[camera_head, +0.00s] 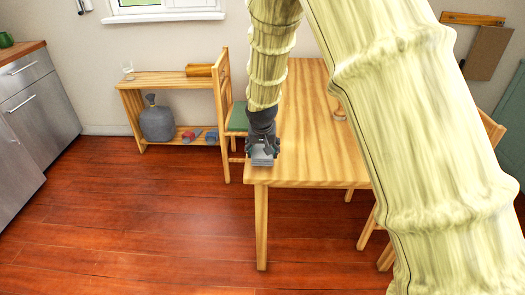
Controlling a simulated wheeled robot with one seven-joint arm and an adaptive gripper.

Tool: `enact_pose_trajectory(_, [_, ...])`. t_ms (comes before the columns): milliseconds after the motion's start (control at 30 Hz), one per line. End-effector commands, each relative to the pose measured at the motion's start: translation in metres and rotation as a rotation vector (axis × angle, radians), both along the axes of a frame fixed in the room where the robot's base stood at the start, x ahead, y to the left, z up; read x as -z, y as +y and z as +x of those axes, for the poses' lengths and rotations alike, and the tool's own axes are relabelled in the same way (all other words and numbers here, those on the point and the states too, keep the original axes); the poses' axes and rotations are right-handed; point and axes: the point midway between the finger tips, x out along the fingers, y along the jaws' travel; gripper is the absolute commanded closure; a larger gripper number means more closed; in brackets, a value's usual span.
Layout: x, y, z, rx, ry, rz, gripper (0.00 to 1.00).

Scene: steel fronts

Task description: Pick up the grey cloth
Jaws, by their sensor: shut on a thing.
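My gripper (263,147) points down at the near left corner of the wooden table (310,130). It is shut on the grey cloth (263,158), a small light grey patch right under the fingers. The cloth is mostly hidden by the gripper. It is at the table's edge; I cannot tell whether it still touches the top.
Chairs stand at the table's left (224,95) and right (370,230). A low wooden shelf (165,78) by the back wall holds a grey vase (157,122) and a glass (128,70). Steel-fronted cabinets (35,100) stand at left. The red floor in front is clear.

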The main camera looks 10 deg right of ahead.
Motion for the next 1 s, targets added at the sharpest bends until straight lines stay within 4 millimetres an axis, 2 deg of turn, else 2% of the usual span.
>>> enact_pose_trajectory(500, [-0.011,0.024,-0.106,0.0,-0.002,-0.001,0.61])
enact_pose_trajectory(733, [-0.013,0.03,-0.131,-0.001,-0.001,-0.002,0.61])
enact_pose_trajectory(1000, [-0.014,0.032,-0.137,0.001,-0.003,0.0,0.61])
